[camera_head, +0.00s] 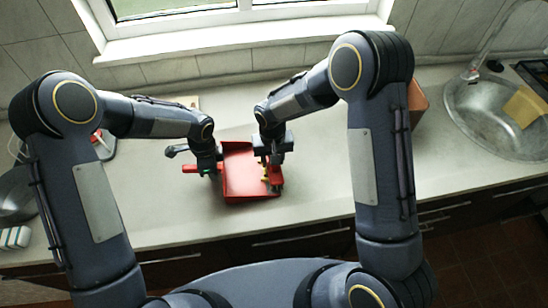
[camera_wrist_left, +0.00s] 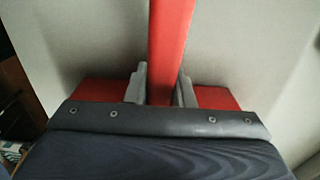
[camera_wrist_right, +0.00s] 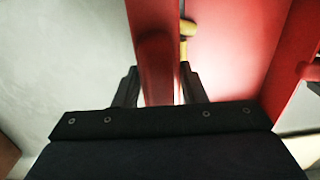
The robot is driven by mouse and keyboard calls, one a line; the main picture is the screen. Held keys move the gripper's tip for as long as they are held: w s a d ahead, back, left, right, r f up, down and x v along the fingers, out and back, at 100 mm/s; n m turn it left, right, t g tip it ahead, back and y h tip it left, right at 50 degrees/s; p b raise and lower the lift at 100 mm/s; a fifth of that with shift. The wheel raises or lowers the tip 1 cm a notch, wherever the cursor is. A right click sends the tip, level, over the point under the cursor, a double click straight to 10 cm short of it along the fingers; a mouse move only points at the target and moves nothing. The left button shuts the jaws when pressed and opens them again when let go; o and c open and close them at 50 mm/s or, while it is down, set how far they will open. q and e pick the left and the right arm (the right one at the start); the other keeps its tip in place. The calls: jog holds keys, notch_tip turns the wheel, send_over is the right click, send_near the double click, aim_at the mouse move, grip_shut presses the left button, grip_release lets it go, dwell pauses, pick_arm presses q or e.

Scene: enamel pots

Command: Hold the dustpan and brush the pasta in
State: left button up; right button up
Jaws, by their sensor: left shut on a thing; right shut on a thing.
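A red dustpan (camera_head: 240,176) lies on the counter between my two grippers. My left gripper (camera_head: 208,171) is shut on its red handle (camera_head: 189,168), which also shows between the fingers in the left wrist view (camera_wrist_left: 170,50). My right gripper (camera_head: 273,163) is shut on the red brush (camera_head: 276,173) at the dustpan's right side; the brush also shows in the right wrist view (camera_wrist_right: 153,55). A yellow pasta piece (camera_wrist_right: 187,28) shows beside the brush, over the red pan. Yellow bits also show by the brush in the head view (camera_head: 265,179), partly hidden by the gripper.
A metal sink (camera_head: 470,112) with a yellow cloth (camera_head: 524,106) is at the right. A brown box (camera_head: 417,103) stands behind my right arm. A pot (camera_head: 14,200) is at the far left. The counter (camera_head: 320,185) around the dustpan is mostly clear.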

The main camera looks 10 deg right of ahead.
aim_at(253, 171)
jog(key=shift+a, duration=0.15)
jog(key=shift+a+r, duration=0.15)
jog(key=shift+a, duration=1.75)
jog(key=shift+a, duration=0.1)
jog(key=shift+a, duration=1.1)
jog(key=shift+d+r, duration=0.3)
jog(key=shift+r, duration=0.6)
jog(key=shift+d+r, duration=0.35)
jog(key=shift+r, duration=0.5)
jog(key=shift+d+r, duration=0.3)
jog(key=shift+r, duration=0.6)
